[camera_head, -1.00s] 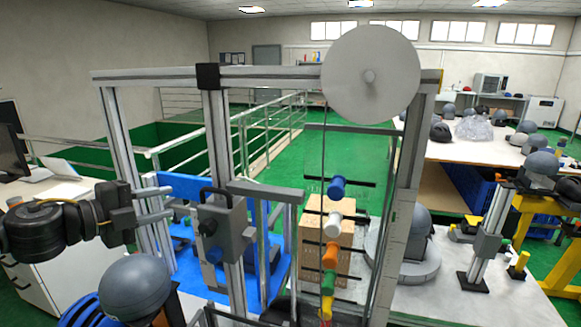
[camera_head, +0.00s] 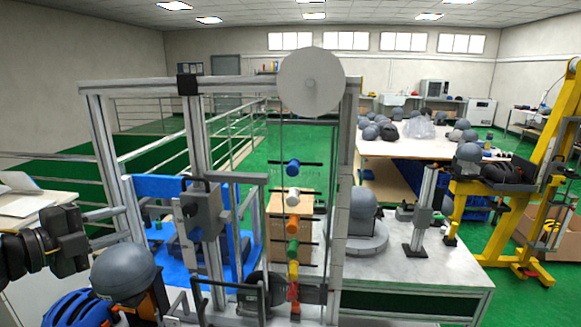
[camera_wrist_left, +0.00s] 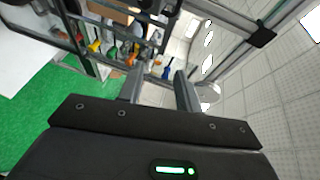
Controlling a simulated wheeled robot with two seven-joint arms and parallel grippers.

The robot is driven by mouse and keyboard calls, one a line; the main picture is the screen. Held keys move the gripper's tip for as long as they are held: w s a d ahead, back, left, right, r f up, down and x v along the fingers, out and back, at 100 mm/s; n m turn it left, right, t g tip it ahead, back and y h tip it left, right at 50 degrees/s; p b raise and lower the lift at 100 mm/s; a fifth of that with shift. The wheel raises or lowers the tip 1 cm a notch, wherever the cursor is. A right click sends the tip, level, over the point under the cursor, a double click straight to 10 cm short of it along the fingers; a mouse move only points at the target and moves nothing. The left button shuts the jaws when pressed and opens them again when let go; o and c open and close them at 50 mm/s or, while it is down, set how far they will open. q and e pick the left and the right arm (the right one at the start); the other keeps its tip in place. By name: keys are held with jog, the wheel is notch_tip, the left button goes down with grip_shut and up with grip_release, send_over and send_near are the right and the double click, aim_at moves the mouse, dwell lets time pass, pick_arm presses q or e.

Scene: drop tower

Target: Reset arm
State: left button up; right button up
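My left gripper (camera_head: 124,226) is at the left of the head view, left of the drop tower. Its two fingers point right and stand apart with nothing between them. In the left wrist view the fingers (camera_wrist_left: 160,85) are also parted and empty. The drop tower (camera_head: 221,84) is a grey metal frame with a white disc (camera_head: 311,82) on top. A grey carriage block (camera_head: 203,211) sits on its upright, right of my gripper and apart from it. Blue, white, orange, green and yellow knobs (camera_head: 293,167) run down the tower. My right gripper is not in view.
A grey helmet (camera_head: 123,274) and a blue helmet (camera_head: 75,308) lie below my left gripper. A white bench (camera_head: 22,203) is at the far left. A table (camera_head: 405,152) with several helmets and a yellow stand (camera_head: 543,170) are at the right. Green floor lies open behind the tower.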

pick_arm(q)
jog(key=s+d+f+n+y, duration=0.1)
jog(key=d+f+n+y, duration=0.35)
jog(key=f, duration=0.75)
jog(key=s+d+f+n+y, duration=0.1)
jog(key=s+f+n, duration=0.1)
jog(key=f+n, duration=0.8)
jog(key=s+d+f+n+g+y, duration=0.1)
jog(key=s+d+f+n+g, duration=0.3)
jog(key=s+f, duration=0.75)
jog(key=s+a+f+n+g+y, duration=0.1)
jog(key=s+f+n+g+y, duration=0.15)
jog(key=s+f+g, duration=0.65)
jog(key=s+f+t, duration=0.1)
jog(key=s+f, duration=0.2)
jog(key=f, duration=1.1)
jog(key=s+f, duration=0.3)
jog(key=f, duration=1.1)
jog(key=s+a+f, duration=0.2)
jog(key=s+f, duration=1.2)
jog(key=s, duration=0.2)
jog(key=shift+a+f+g+h, duration=0.2)
jog(key=shift+f+g+h, duration=0.1)
jog(key=shift+f+g, duration=0.1)
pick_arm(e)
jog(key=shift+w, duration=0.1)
